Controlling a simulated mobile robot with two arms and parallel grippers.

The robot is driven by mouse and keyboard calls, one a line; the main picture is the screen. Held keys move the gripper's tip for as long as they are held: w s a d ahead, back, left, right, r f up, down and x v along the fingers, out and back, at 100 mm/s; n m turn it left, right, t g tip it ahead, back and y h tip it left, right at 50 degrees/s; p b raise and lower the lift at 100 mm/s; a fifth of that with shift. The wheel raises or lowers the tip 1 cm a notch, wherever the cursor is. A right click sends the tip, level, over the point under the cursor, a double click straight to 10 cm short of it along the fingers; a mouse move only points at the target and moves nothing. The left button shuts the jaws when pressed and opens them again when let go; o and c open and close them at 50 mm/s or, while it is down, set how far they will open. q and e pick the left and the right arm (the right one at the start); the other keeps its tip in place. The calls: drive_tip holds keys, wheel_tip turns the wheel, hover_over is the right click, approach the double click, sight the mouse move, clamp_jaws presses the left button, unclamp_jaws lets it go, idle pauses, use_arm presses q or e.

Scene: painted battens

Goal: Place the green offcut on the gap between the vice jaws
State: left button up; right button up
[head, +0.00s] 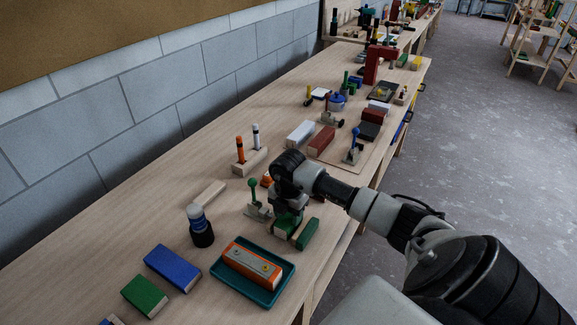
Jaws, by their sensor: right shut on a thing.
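My right gripper (288,203) is over the near part of the workbench, pointing down, and is shut on a green piece that I take for the green offcut (288,219). The gripper's own body hides much of it. Right beside it, at the bench's front edge, is a green block-like part (308,234) with pale wood next to it. I cannot tell clearly whether these are the vice jaws, and the gap is not plain to see. My left gripper is not in view.
Left of my gripper stands a green-knobbed clamp (255,205). Blue (172,268) and green (144,295) battens lie nearby, with a dark bottle (202,235). Further back are a pen block (250,162) and a red machine (376,65).

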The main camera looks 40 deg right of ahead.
sight(288, 217)
drive_tip(key=shift+f, duration=0.15)
drive_tip(key=shift+f, duration=0.1)
drive_tip(key=o, duration=1)
drive_tip(key=shift+o, duration=0.2)
drive_tip(key=shift+r, duration=0.2)
wheel_tip(288, 217, up, 12)
drive_tip(key=b, duration=0.3)
drive_tip(key=shift+f, duration=0.1)
